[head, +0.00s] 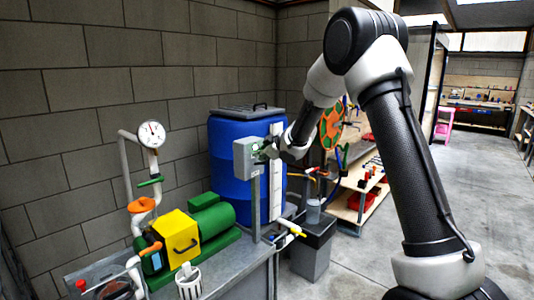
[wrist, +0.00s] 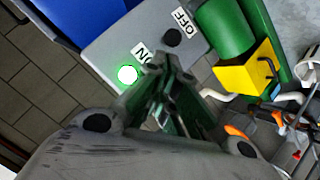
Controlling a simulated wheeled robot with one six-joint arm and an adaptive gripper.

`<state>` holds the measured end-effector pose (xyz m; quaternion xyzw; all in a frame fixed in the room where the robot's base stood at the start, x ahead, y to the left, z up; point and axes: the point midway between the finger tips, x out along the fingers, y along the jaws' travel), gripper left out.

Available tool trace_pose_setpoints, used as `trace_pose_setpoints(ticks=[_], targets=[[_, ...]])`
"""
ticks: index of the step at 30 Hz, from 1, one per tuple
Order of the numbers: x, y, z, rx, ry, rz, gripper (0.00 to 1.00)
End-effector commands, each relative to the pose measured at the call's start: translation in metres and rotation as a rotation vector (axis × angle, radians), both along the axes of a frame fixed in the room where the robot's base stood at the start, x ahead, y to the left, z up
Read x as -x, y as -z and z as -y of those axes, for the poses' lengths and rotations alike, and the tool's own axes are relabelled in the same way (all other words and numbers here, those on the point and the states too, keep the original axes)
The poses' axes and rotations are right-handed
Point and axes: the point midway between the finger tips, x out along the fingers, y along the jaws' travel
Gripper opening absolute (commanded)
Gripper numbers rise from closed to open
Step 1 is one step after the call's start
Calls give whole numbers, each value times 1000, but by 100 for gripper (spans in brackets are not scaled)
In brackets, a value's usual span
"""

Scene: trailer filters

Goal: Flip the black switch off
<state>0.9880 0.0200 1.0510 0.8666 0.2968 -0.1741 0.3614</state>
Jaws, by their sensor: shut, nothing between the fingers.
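The grey switch box (head: 243,160) stands on a post in front of the blue barrel. In the wrist view the box's face (wrist: 100,45) carries a lit green lamp (wrist: 127,75), an ON label (wrist: 141,53) partly covered by a fingertip, and an OFF label (wrist: 185,20). A round black part (wrist: 173,38), which looks like the black switch, sits by the OFF label. My gripper (wrist: 163,62) is shut and empty, its tips over the box face just beside the black part. Whether they touch it I cannot tell. In the head view my gripper (head: 268,151) is at the box's right side.
The blue barrel (head: 228,165) stands behind the box. A green and yellow pump (head: 180,238) and a pressure gauge (head: 152,134) on pipework are left of it on the grey bench (head: 245,270). A grey bin (head: 310,255) stands at the right. Open floor lies further right.

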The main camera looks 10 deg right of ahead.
Motion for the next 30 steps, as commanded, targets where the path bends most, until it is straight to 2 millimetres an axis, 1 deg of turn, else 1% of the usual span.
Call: trace_pose_setpoints(ticks=[3, 7, 17, 30], targets=[[-7, 5, -4, 0, -1, -1, 0], [-9, 6, -5, 0, 0, 0, 0], [-9, 6, -4, -3, 0, 3, 0], [-5, 11, -2, -49, 0, 66, 0]])
